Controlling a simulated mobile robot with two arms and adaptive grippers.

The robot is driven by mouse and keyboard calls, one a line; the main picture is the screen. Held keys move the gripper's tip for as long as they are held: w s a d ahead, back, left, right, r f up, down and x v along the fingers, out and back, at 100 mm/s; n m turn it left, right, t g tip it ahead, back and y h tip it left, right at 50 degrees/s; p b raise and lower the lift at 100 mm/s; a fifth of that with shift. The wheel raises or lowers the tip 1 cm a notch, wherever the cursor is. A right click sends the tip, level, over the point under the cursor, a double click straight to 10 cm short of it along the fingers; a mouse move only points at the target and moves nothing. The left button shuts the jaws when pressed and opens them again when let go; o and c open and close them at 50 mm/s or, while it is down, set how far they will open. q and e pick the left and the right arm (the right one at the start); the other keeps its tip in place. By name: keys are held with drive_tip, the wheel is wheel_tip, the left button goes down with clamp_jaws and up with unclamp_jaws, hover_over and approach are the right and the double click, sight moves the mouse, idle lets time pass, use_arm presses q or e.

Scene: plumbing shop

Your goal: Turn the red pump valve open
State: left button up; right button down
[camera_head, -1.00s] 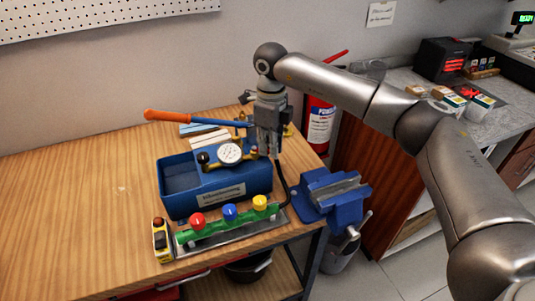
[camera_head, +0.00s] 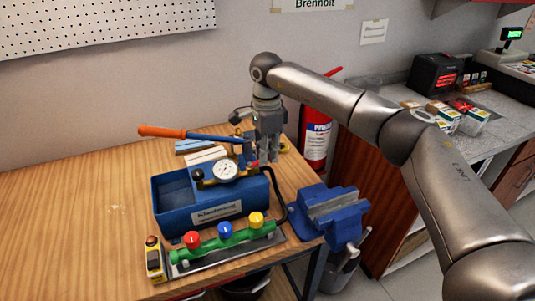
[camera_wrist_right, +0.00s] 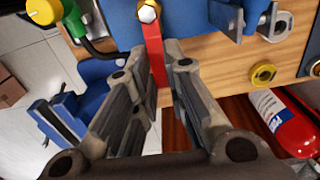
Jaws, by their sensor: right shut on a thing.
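The blue test pump (camera_head: 176,212) stands on the wooden bench, with a white-faced gauge (camera_head: 225,169) and an orange-gripped lever (camera_head: 165,132). The red valve lever (camera_wrist_right: 154,50) runs down from a brass bolt in the wrist view, and its lower end is between my right gripper's fingers. My right gripper (camera_head: 268,160) is at the right end of the pump, fingers pointing down. It is shut on the red valve lever. In the head view, the fingers hide much of the lever. My left gripper is not in view.
A blue vise (camera_head: 329,213) is at the bench's right edge. A red fire extinguisher (camera_head: 316,137) stands behind. The left bench is clear.

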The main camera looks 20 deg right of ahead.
drive_tip(key=shift+w+r+n, duration=0.1)
drive_tip(key=shift+w+n, duration=0.05)
drive_tip(key=shift+n, duration=0.15)
drive_tip(key=c, duration=1.5)
unclamp_jaws()
wheel_tip(320, 180, up, 12)
drive_tip(key=shift+f, duration=0.1)
